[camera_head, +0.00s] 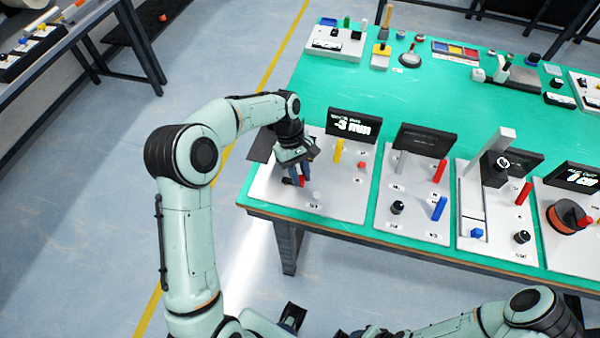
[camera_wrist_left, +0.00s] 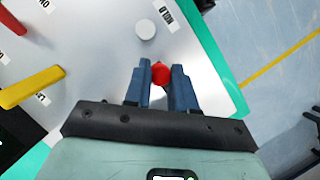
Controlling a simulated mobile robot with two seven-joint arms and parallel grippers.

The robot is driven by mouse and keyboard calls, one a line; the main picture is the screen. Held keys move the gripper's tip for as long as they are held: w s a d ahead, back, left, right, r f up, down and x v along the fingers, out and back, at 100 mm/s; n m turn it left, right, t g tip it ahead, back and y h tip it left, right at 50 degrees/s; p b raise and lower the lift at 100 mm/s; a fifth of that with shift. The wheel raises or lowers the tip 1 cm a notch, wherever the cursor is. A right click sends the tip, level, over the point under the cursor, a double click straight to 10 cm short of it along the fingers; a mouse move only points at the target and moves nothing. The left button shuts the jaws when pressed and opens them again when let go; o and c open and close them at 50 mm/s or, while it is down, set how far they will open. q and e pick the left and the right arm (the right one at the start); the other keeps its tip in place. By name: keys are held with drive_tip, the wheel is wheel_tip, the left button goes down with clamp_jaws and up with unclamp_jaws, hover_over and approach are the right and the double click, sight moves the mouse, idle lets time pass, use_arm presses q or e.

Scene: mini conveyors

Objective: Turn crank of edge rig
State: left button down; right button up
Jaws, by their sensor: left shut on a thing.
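The edge rig is a light grey panel (camera_head: 343,207) at the left end of the green table, with a dark display (camera_head: 353,127) at its back. My left gripper (camera_head: 299,178) reaches down over the panel's left part. In the left wrist view its two blue fingers (camera_wrist_left: 160,82) are shut on a round red crank knob (camera_wrist_left: 160,72). The rest of the crank is hidden by the fingers. A white round knob (camera_wrist_left: 146,30) sits on the panel beside the fingers.
The table's left edge is close to my left gripper.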

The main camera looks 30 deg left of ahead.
drive_tip(key=shift+r, duration=0.15)
